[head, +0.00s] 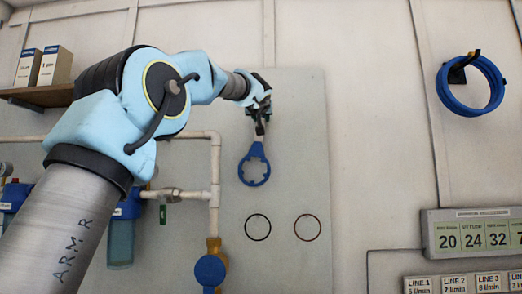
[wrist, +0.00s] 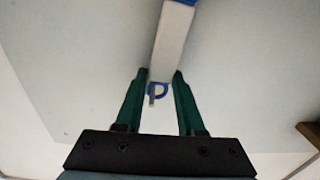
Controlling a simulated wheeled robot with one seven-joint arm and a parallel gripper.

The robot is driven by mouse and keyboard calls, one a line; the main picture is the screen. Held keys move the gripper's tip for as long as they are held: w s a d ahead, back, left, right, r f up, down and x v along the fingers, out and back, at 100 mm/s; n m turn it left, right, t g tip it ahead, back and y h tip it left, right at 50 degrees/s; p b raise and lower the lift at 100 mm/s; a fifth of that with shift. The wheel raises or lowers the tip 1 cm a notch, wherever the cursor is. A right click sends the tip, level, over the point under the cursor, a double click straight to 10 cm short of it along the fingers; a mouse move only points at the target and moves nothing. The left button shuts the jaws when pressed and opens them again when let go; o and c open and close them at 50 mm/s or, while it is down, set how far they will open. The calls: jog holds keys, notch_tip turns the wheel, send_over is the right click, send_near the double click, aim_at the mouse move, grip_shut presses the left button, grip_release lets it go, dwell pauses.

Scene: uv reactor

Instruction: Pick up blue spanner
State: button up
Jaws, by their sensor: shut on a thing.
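The blue spanner (head: 256,152) has a blue ring head with notches inside and a pale grey handle. In the head view it hangs head down from my gripper (head: 260,120), in front of the pale wall panel. My gripper is shut on its handle. In the wrist view the pale handle (wrist: 172,45) lies between the two green fingers of my gripper (wrist: 161,76), with blue at the top edge of the picture. A small blue loop beside a grey peg shows between the fingers. Whether the spanner touches the panel cannot be told.
The pale panel (head: 302,150) carries a black ring (head: 246,226) and a red ring (head: 295,228) below the spanner. A blue ring (head: 441,87) hangs on a peg at right. Pipes with a blue-capped valve (head: 210,270) stand at lower left. Boxes sit on a shelf (head: 45,93).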

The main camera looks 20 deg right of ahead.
jog(key=shift+a+r, duration=0.1)
jog(key=shift+a, duration=0.05)
grip_shut()
jog(key=shift+w, duration=0.1)
